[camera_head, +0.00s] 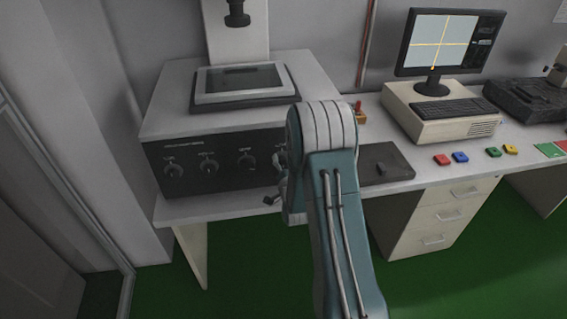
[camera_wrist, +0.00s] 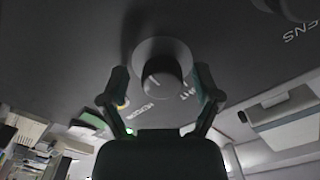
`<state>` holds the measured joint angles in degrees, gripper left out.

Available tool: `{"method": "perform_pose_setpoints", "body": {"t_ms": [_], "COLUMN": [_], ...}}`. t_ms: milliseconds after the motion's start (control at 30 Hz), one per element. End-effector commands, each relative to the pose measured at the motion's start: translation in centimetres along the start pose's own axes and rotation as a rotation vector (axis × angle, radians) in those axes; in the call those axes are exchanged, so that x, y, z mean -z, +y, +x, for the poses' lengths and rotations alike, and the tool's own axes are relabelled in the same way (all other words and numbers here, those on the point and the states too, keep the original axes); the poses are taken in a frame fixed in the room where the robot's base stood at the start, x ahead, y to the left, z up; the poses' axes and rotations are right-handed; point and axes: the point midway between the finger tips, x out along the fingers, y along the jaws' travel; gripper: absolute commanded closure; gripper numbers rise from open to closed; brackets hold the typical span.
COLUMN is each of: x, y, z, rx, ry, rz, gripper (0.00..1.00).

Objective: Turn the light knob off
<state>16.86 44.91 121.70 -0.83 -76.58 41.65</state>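A dark control panel (camera_head: 225,182) on the front of a large white machine carries a row of round knobs: a left knob (camera_head: 174,170), a second knob (camera_head: 209,166) and a third knob (camera_head: 246,160). Its right end is partly behind my arm. In the wrist view, one knob (camera_wrist: 161,76) with a white pointer line faces me; white lettering beside it is only partly legible. My gripper (camera_wrist: 161,90) is open, one finger on each side of this knob. I cannot tell whether the fingers touch it. In the head view my arm hides most of my gripper.
The machine (camera_head: 185,115) stands on a white bench (camera_head: 180,210). To the right are a dark flat plate (camera_head: 385,165), a computer monitor (camera_head: 450,45) on a beige case (camera_head: 440,115), and small colored blocks. The green floor (camera_head: 250,260) in front of the bench looks clear.

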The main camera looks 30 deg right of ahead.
Motion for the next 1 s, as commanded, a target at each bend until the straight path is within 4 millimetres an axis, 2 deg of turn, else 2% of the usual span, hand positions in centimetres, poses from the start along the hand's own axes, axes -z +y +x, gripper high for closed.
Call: {"method": "perform_pose_setpoints", "body": {"t_ms": [33,67,100,167,667,1000], "x": [0.01,0.01,0.01,0.01,-0.07,-0.10], "y": [-0.01,-0.01,-0.02,0.00,0.05,0.05], "z": [-0.01,-0.01,-0.01,0.00,0.02,0.01], "rx": [0.000,0.000,0.000,0.000,-0.001,-0.001], "ry": [0.000,0.000,0.000,0.000,-0.001,-0.003], "rz": [0.000,0.000,0.000,0.000,-0.071,-0.332], "gripper": [0.45,0.58,0.76,1.00,1.00,1.00]}}
